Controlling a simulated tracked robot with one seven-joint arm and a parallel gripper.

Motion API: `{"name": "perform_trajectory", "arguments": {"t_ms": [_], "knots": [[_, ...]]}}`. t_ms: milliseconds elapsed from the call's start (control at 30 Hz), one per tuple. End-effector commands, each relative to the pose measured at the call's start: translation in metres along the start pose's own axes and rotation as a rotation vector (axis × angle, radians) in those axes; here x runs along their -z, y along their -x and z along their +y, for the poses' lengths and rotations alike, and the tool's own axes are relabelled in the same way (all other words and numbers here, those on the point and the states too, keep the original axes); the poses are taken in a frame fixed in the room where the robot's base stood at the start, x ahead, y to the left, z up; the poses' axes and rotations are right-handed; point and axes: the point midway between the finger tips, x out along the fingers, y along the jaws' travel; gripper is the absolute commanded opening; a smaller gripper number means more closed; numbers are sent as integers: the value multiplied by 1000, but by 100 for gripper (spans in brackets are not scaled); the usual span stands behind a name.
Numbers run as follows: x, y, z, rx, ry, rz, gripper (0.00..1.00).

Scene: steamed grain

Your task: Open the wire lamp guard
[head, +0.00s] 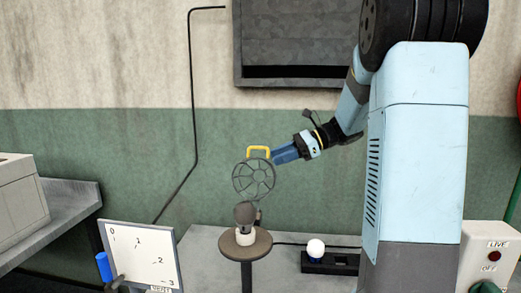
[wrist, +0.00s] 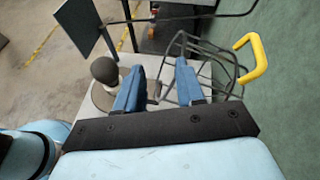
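The wire lamp guard (head: 254,180) is a round dark cage with a yellow handle (head: 258,149) at its top. It stands swung up above the lamp's dark bulb (head: 245,213), which is uncovered in a white socket on a round stand (head: 232,247). My gripper (head: 277,157) has blue fingers just right of the handle in the head view. In the wrist view my gripper (wrist: 160,84) shows its fingers apart with no handle between them. The yellow handle (wrist: 254,60) is off to their right, and the cage (wrist: 212,68) is partly hidden behind one finger.
A white board with numbers (head: 145,252) and a blue cylinder (head: 104,267) stand at the front left. A white bulb (head: 316,248) sits in a black holder on the grey bench (head: 205,240). A control box (head: 487,250) is at the right.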

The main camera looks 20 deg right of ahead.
Motion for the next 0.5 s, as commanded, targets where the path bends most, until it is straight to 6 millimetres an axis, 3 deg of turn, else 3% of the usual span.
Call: {"name": "perform_trajectory", "arguments": {"t_ms": [200, 500], "knots": [[33, 32, -59, 96, -214, -204, 38], [63, 65, -99, 164, -356, -376, 38]]}}
